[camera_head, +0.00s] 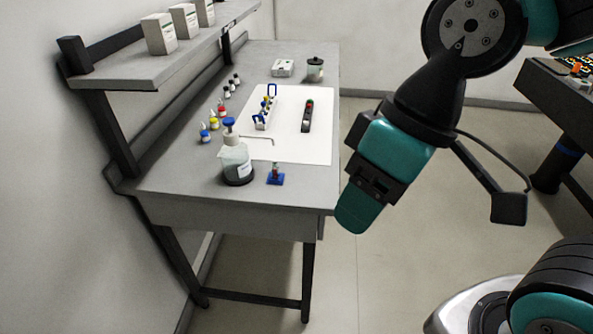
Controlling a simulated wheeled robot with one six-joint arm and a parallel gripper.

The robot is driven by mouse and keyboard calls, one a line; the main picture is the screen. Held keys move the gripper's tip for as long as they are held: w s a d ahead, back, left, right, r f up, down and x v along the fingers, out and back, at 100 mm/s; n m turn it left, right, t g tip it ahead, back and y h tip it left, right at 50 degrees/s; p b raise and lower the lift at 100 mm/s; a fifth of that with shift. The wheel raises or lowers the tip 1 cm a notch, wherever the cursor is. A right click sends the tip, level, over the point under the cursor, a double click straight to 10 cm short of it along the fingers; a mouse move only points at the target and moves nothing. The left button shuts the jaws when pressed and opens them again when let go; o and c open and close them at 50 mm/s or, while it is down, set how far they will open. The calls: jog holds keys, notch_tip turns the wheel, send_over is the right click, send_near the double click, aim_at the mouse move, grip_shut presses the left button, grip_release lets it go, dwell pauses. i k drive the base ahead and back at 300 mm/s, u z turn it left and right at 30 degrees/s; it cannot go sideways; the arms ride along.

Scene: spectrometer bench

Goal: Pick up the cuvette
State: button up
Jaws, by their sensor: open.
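A small upright piece with a reddish part, possibly the cuvette (275,169), stands in a small blue holder (275,180) near the front edge of the bench. It is too small to tell for sure. My gripper (354,212) hangs in the air to the right of the bench, apart from the blue holder and pointing down and left. It is open, though its fingers overlap in this view and the gap does not show. Nothing shows held in it.
A white mat (300,148) carries a rack of small items (263,118) and a dark strip (307,117). Small coloured bottles (213,124) line the left. A shelf (150,68) overhangs the bench's left side.

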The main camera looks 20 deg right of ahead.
aim_at(275, 172)
jog(key=z, duration=1.15)
jog(key=i, duration=3)
jog(key=u, duration=4.5)
